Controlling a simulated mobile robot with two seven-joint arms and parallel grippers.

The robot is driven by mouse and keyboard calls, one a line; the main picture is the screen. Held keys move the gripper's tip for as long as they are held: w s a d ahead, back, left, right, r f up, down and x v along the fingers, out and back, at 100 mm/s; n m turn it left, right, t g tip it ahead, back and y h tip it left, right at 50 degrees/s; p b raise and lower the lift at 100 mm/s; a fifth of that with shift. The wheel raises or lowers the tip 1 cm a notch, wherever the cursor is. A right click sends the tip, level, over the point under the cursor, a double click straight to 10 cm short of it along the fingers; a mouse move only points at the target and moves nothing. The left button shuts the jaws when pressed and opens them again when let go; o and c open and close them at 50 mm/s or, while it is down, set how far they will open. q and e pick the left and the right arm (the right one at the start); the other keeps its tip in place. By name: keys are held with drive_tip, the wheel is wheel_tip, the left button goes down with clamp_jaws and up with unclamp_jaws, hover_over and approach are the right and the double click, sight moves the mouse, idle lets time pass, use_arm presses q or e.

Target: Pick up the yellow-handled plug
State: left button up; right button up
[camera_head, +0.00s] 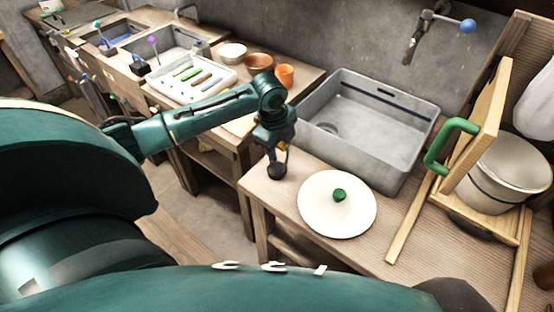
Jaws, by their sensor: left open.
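The plug (277,171) is a dark round stopper on the wooden counter, left of the white lid and in front of the grey sink. A small bit of its yellow handle shows above it, mostly hidden by my gripper. My left gripper (278,152) points down right over the plug, with its open fingers at the handle. I cannot tell whether they touch it. My right gripper is out of view.
The grey sink (412,150) stands behind the plug. A white round lid (322,211) with a green knob lies to the right. A wooden board with a green handle (446,142) stands further right, by a pot (500,178). A tray (218,89) and bowls are at the back left.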

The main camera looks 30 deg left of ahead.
use_arm(q)
drive_tip(key=shift+w+f, duration=0.15)
drive_tip(key=shift+f, duration=0.55)
drive_tip(key=shift+c, duration=0.5)
clamp_jaws()
